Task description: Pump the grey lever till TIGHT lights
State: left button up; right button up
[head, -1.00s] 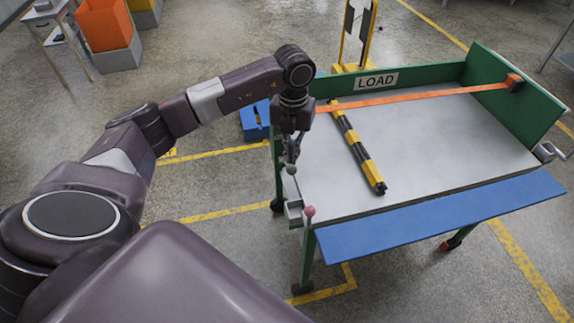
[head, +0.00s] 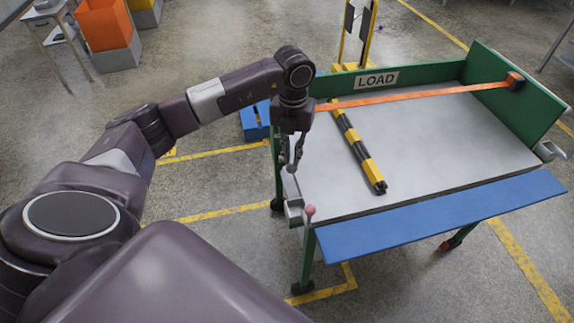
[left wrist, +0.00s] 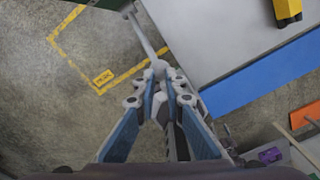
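The grey lever's round knob (head: 292,168) is at the near left corner of the bench. In the left wrist view the knob (left wrist: 160,68) sits at my fingertips, and its grey rod runs up and left from it. My left gripper (head: 291,161) reaches down over it. Its fingers (left wrist: 160,82) converge on both sides of the knob and appear shut on it. No TIGHT lamp can be made out; a LOAD sign (head: 377,80) is on the bench's green back wall. My right gripper is not in view.
An orange strap (head: 420,96) crosses the bench above a yellow-black bar (head: 357,150). A blue flap (head: 440,215) lines the front edge. A yellow stand (head: 369,35) is behind.

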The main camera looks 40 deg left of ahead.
aim_at(293, 170)
pick_arm(q)
jog(key=shift+f+b, duration=0.45)
jog(key=shift+f, duration=0.3)
jog(key=shift+s+d+f+b, duration=0.3)
jog(key=shift+f+b, duration=0.1)
jog(key=shift+f, duration=0.3)
jog(key=shift+s+d+f+b, duration=0.25)
jog(key=shift+f+b, duration=0.1)
jog(key=shift+f, duration=0.45)
jog(key=shift+s+d+f+b, duration=0.15)
jog(key=shift+f+b, duration=0.4)
jog(key=shift+f, duration=0.15)
jog(key=shift+s+d+f+b, duration=0.1)
jog(key=shift+d+f+b, duration=0.05)
jog(key=shift+f+b, duration=0.45)
jog(key=shift+f, duration=0.1)
